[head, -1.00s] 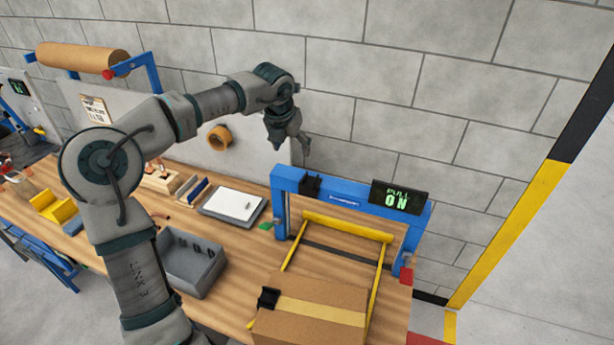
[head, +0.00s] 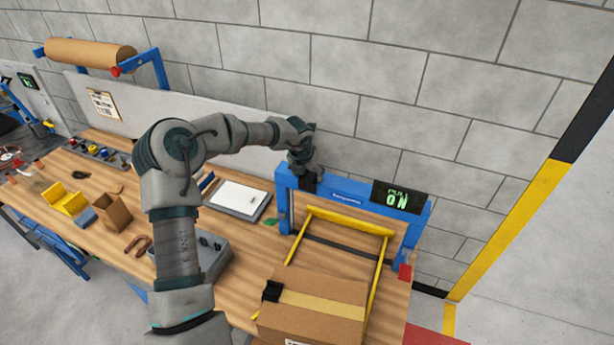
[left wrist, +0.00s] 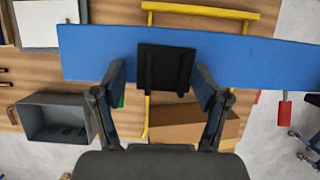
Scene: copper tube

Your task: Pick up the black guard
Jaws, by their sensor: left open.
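A black guard (head: 308,184) sits on the blue frame (head: 345,196) that spans the bench. In the left wrist view the black guard (left wrist: 166,66) is a dark square block with two ridges, against the blue beam (left wrist: 265,64). My left gripper (head: 304,168) is directly at the guard and partly covers it in the head view. In the left wrist view my left gripper (left wrist: 161,78) is open, with one finger on each side of the guard. A gap shows on both sides, so it is not gripped. My right gripper is not in view.
A taped cardboard box (head: 318,300) with another small black piece (head: 272,291) stands below the frame, near yellow rails (head: 350,223). A display (head: 399,197) tops the frame. A grey bin (left wrist: 58,118) and a white-topped tray (head: 240,198) lie left. The concrete wall is behind.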

